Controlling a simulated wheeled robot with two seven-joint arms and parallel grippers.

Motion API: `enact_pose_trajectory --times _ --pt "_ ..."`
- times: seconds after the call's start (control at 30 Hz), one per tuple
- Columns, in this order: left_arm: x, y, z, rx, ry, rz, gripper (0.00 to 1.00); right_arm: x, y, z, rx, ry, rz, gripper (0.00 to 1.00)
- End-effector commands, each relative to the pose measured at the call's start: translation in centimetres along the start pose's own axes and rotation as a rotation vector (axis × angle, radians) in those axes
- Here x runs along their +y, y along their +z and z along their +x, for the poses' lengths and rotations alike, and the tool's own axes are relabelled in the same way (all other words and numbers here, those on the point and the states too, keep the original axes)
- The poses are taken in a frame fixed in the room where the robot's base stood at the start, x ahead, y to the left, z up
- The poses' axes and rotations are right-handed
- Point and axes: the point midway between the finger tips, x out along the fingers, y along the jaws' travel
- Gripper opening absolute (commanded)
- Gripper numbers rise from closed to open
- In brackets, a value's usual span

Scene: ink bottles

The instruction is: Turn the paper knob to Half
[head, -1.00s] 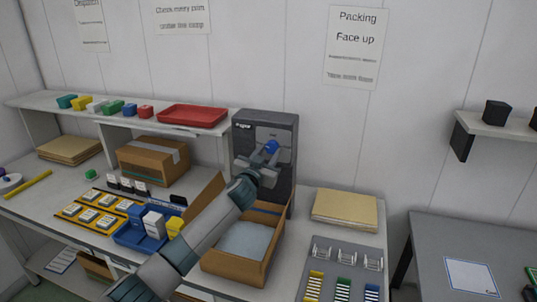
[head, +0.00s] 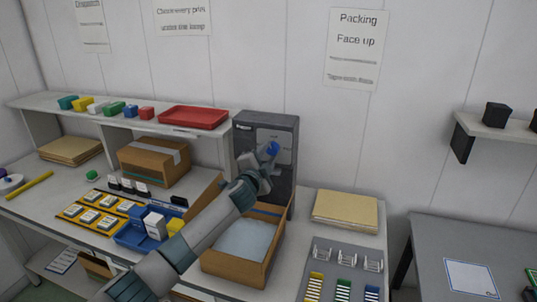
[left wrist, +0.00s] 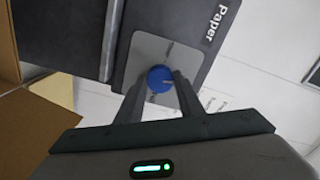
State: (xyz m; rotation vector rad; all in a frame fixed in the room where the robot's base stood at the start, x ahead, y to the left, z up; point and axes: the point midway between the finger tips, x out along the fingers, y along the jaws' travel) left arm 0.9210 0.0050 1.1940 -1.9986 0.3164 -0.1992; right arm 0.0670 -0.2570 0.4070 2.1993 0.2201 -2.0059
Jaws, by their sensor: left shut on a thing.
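The dark grey paper box (head: 282,122) stands against the back wall, with its white "Paper" label sideways in the left wrist view (left wrist: 215,24). The blue knob (head: 272,148) is on its front, and also shows in the left wrist view (left wrist: 160,78) on a light grey plate (left wrist: 150,46). A thin mark shows on the knob's face; the plate's dial words are too small or hidden to read. My left gripper (head: 265,158) has its fingers on both sides of the knob and is shut on it. My right gripper is not in view.
A brown box (head: 153,161), blue tray (head: 128,238) and yellow card rack (head: 75,225) are to the left. A paper stack (head: 346,208) lies right. A red tray (head: 193,117) sits on the shelf.

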Motion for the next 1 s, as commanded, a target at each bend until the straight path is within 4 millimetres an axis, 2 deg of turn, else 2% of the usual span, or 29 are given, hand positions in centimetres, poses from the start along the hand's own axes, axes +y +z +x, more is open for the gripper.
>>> enact_pose_trajectory --times 0.2,0.4,0.9,0.93,1.0 --pt "-0.01 -0.03 -0.01 0.000 0.001 0.149 0.11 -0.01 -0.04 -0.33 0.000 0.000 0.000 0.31" --pt "0.02 -0.02 -0.01 0.000 0.001 0.226 0.11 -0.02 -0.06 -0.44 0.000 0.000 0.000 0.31" --pt "0.10 -0.01 -0.02 0.000 0.002 0.252 0.11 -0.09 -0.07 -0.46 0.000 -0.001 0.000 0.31" --pt "0.10 -0.01 -0.02 0.000 0.002 0.252 0.36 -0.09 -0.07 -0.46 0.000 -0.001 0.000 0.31" --pt "0.09 -0.02 -0.02 0.000 0.002 0.252 0.53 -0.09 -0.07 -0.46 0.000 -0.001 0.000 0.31"
